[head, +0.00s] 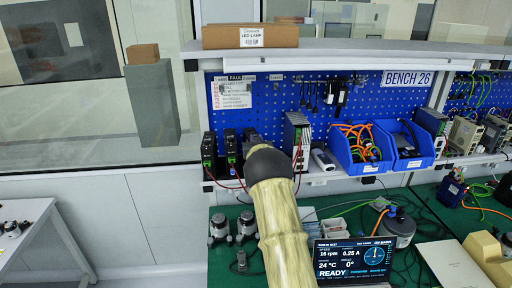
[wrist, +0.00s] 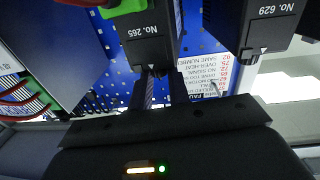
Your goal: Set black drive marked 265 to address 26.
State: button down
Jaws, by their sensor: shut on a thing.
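The black drive marked No. 265 (wrist: 150,32) hangs upside down in the wrist view, with a green connector (wrist: 122,7) at its side. My gripper (wrist: 158,84) has its two dark fingers on either side of a small black knob (wrist: 157,71) at the drive's end and is shut on it. The knob's setting is not readable. In the head view, my dark wrist covers the gripper and most of this drive; only a dark upper part of the drive (head: 250,133) shows.
A black drive marked No. 629 (wrist: 262,25) stands beside it, close to my gripper. A grey module (head: 297,135) is on the other side, with red wires nearby. Blue bins (head: 363,170) are further right. A bench display (head: 352,262) reads READY, 15 rpm, 0.25 A.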

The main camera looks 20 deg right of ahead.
dwell(0.4)
jog(key=c, duration=1.3)
grip_release()
jog(key=shift+s, duration=0.15)
jog(key=shift+s+a+f+b, duration=0.1)
jog(key=shift+s+a+b, duration=0.1)
jog(key=shift+s+b, duration=0.3)
jog(key=b+v, duration=0.6)
jog(key=v, duration=1)
jog(key=shift+s+d, duration=0.1)
jog(key=shift+s, duration=0.05)
